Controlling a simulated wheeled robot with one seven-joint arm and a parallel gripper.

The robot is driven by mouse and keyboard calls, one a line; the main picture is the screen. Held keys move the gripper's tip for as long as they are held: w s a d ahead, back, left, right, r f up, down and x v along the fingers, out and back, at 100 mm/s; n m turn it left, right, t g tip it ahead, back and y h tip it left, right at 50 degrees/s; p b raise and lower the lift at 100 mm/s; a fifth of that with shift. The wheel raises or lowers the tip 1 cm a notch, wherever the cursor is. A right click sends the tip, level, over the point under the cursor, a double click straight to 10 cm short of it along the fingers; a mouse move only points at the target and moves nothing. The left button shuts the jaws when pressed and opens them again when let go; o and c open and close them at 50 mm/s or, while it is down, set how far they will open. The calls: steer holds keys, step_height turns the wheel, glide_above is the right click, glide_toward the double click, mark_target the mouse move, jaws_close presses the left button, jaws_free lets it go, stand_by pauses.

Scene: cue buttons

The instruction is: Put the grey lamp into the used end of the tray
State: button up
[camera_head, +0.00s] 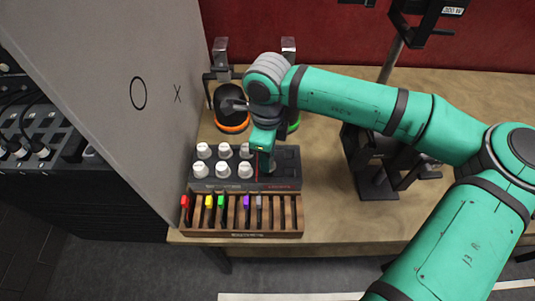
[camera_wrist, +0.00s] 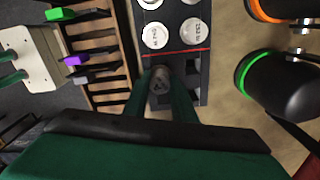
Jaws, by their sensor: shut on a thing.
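The tray (camera_head: 230,186) is a black block on the table, split by a thin red line; it also shows in the wrist view (camera_wrist: 180,54). Several white lamps (camera_head: 223,170) stand in its left part. The part right of the line (camera_head: 289,160) has dark, empty sockets. My gripper (camera_head: 263,150) is over this right part, close to the red line. In the wrist view my gripper (camera_wrist: 163,100) is shut on the dark grey lamp (camera_wrist: 161,82), just past the red line. I cannot tell whether the lamp's base is in a socket or above it.
A wooden rack (camera_head: 282,234) with coloured tabs stands in front of the tray. Spotlights with an orange ring (camera_head: 232,127) and a green ring (camera_head: 293,126) stand behind it. A grey panel (camera_head: 130,85) marked O and X rises at left. A black stand (camera_head: 376,180) is at right.

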steer(key=shift+f, duration=1.7)
steer(key=o, duration=1.1)
step_height(320, 180, up, 11)
steer(key=shift+f, duration=0.1)
